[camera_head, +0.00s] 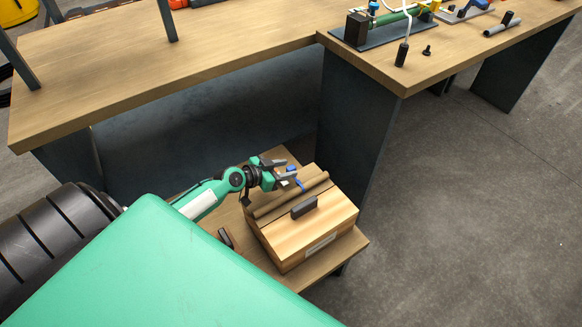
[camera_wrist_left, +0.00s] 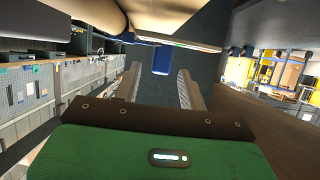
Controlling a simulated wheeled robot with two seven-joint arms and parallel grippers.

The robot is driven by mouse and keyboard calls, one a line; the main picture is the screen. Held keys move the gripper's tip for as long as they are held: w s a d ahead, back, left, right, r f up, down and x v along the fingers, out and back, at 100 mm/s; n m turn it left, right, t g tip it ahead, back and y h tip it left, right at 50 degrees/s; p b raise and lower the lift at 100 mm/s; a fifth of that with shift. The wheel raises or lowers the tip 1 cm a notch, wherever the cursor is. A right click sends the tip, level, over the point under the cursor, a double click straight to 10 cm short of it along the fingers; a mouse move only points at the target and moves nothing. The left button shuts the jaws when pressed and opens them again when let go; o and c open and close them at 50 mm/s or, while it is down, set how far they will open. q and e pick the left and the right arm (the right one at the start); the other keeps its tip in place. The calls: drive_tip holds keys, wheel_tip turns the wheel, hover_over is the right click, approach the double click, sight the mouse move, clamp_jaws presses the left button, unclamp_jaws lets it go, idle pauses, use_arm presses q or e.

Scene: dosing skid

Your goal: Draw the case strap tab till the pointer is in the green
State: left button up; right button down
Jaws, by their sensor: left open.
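The wooden case (camera_head: 308,232) sits on a low wooden stand, with a dark handle (camera_head: 304,207) on its lid and a rounded bar (camera_head: 290,196) along its far side. A small blue strap tab (camera_head: 300,184) shows at that bar, close to my left gripper (camera_head: 287,169). In the left wrist view the blue tab (camera_wrist_left: 160,62) hangs ahead, between the lines of the two fingers. My left gripper is open and no contact with the tab shows. The pointer and its green zone cannot be made out. My right gripper is not in view.
The low stand (camera_head: 352,246) has a small dark object (camera_head: 226,238) left of the case. A large workbench (camera_head: 120,68) stands behind, its right part (camera_head: 400,76) carrying a green device and small parts. A dark bench panel (camera_head: 352,130) rises close behind the case. Floor at right is clear.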

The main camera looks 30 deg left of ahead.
use_arm(q)
drive_tip(key=shift+x, duration=1.4)
clamp_jaws()
